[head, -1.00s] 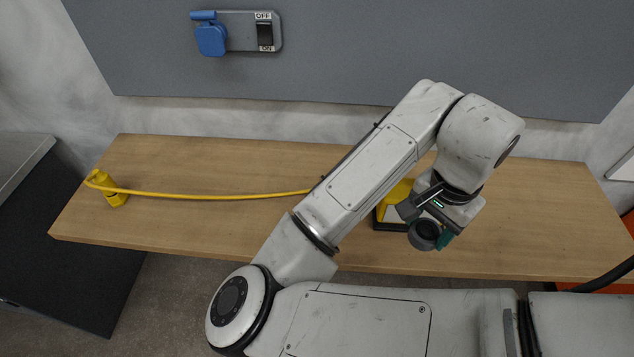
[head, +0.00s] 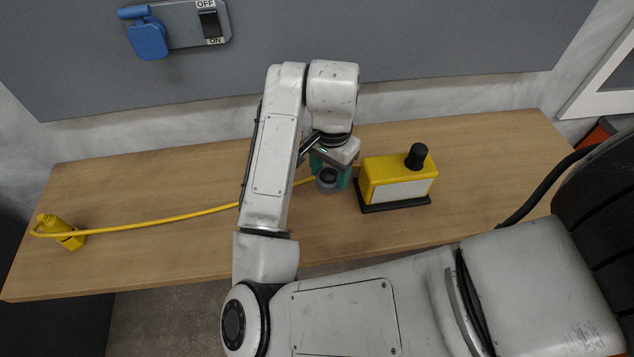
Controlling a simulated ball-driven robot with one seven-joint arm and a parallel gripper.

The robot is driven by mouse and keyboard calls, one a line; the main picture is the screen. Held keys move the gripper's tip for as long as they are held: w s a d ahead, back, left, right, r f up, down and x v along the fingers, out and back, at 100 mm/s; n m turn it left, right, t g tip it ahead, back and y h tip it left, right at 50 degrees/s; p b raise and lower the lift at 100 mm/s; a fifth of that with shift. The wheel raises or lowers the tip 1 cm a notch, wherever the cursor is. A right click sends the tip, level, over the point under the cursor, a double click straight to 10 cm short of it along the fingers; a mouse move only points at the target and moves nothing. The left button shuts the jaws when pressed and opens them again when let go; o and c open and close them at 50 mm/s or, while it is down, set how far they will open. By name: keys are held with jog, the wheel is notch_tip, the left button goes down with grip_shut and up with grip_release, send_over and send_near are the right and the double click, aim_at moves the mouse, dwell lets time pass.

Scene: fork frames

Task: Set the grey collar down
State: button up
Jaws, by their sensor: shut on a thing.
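The grey collar (head: 328,184) is a short dark grey ring in the head view, near the middle of the wooden bench (head: 180,180). My gripper (head: 331,172), with teal fingertips, is shut on the collar from above. The collar is just left of the yellow box and in front of the yellow cable. Whether it touches the bench top or hangs a little above it, I cannot tell. My fingers hide part of the collar.
A yellow box (head: 398,180) with a black knob stands on a dark base right of my gripper. A yellow cable (head: 150,220) runs left to a yellow plug (head: 62,236). A wall panel holds a switch (head: 210,24). Bench space at right is clear.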

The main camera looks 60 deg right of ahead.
jog(key=w+f, duration=0.2)
jog(key=w+f+b, duration=0.1)
jog(key=shift+d+f, duration=0.3)
jog(key=shift+f, duration=0.1)
jog(key=shift+w+f, duration=0.1)
jog(key=shift+f, duration=1.5)
jog(key=shift+f, duration=0.25)
jog(key=o, duration=1.3)
jog(key=shift+r, duration=0.1)
